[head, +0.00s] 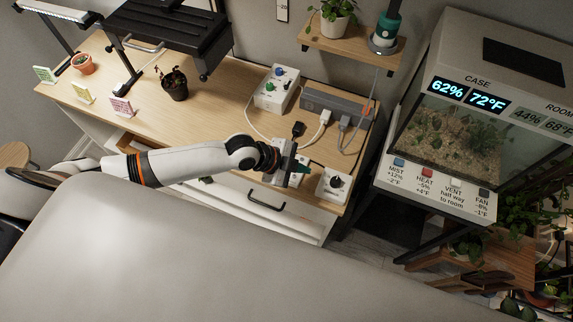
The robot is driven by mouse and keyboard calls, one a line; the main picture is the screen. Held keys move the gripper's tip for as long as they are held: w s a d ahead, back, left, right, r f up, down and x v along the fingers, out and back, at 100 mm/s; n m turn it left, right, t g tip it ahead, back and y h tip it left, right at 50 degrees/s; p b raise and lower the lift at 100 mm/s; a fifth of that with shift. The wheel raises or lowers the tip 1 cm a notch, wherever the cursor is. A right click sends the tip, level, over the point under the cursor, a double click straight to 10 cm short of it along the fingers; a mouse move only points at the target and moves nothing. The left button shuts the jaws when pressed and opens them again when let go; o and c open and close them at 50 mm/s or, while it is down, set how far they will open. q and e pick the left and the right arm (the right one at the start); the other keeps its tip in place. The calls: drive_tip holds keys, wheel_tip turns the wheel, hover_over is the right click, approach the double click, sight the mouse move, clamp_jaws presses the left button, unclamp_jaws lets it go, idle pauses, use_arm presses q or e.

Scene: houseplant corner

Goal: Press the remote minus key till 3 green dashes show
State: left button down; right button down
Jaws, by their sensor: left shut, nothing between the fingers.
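My left gripper (297,172) reaches across the cabinet top near its front edge, and its fingers are shut with nothing between them. A small pale device with teal-green parts shows partly around the fingers. It may be the remote, but the gripper covers most of it. I cannot make out a minus key or any green dashes, and cannot tell whether the fingertips touch anything. My right gripper is not in view.
A white box with a black dial (333,183) sits right of the gripper. A white control box with coloured knobs (275,89) and a grey power strip (337,102) with plugs and cables lie behind. A terrarium (445,140) stands right. A dark pot (174,86) stands farther left.

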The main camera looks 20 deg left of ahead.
sight(294, 176)
use_arm(q)
drive_tip(key=shift+m, duration=0.7)
drive_tip(key=a, duration=0.1)
drive_tip(key=w+a+r, duration=0.1)
drive_tip(key=a, duration=0.1)
drive_tip(key=shift+w+a+r+p, duration=0.25)
drive_tip(key=shift+w+a+p, duration=0.05)
drive_tip(key=shift+w+a, duration=0.1)
drive_tip(key=shift+f, duration=0.15)
wheel_tip(294, 176, down, 8)
drive_tip(key=b, duration=0.6)
drive_tip(key=shift+b, duration=0.35)
drive_tip(key=shift+f+b, duration=0.3)
drive_tip(key=shift+b, duration=0.1)
idle(0.3)
